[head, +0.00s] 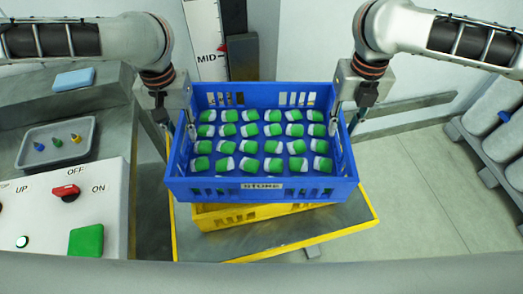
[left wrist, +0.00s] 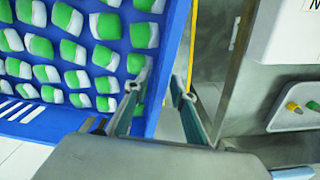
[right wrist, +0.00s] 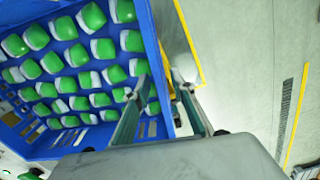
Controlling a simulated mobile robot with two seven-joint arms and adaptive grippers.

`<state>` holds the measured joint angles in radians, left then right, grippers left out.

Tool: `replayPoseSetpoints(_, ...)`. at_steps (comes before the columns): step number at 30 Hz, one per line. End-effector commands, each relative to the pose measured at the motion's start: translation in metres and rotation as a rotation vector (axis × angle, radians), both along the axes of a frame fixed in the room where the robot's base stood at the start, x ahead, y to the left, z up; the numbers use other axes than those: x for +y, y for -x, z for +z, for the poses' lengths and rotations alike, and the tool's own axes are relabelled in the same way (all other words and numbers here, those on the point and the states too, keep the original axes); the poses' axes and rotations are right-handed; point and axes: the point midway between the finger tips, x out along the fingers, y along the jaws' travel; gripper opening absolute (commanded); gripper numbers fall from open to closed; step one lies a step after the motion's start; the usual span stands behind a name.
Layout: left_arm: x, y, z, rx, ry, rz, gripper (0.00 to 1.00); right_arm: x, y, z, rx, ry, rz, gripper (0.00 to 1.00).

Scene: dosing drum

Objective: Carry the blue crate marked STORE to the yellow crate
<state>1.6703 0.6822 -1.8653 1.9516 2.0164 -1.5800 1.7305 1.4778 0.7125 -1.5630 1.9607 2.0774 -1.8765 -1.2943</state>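The blue crate marked STORE (head: 260,190) is full of several rows of green-and-white pieces. It is level, directly above the yellow crate (head: 215,217), which it mostly hides; I cannot tell whether the two touch. My left gripper (head: 179,128) straddles the blue crate's left wall, one finger inside and one outside. In the left wrist view its fingertips (left wrist: 160,82) stand apart, with a gap beside the wall. My right gripper (head: 343,120) straddles the right wall likewise; its fingertips (right wrist: 158,78) also stand apart in the right wrist view.
Beneath is a grey platform with a yellow edge (head: 350,226). A control panel (head: 110,205) with a red switch and green button stands at left, beside a grey tray (head: 75,155). Grey cylinders (head: 490,115) stand at far right. Floor at right is clear.

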Motion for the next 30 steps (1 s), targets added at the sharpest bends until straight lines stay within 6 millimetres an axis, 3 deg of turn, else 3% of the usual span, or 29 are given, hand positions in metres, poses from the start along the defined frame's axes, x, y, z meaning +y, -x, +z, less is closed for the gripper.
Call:
replayPoseSetpoints(6,0.000,-0.001,0.048,-0.005,0.001,0.001,0.25,0.000,0.000,0.000,0.000,0.000,0.000,0.25)
replayPoseSetpoints(12,0.000,-0.001,0.078,-0.003,-0.001,0.000,0.25,0.000,0.000,0.000,0.000,0.000,0.000,0.25)
replayPoseSetpoints(20,0.000,0.000,0.091,0.000,0.000,0.000,0.25,0.000,0.000,0.006,-0.001,0.000,0.000,0.25)
replayPoseSetpoints(30,0.000,0.000,0.091,0.000,0.000,0.000,0.25,0.000,-0.001,0.069,-0.005,0.000,0.000,0.25)
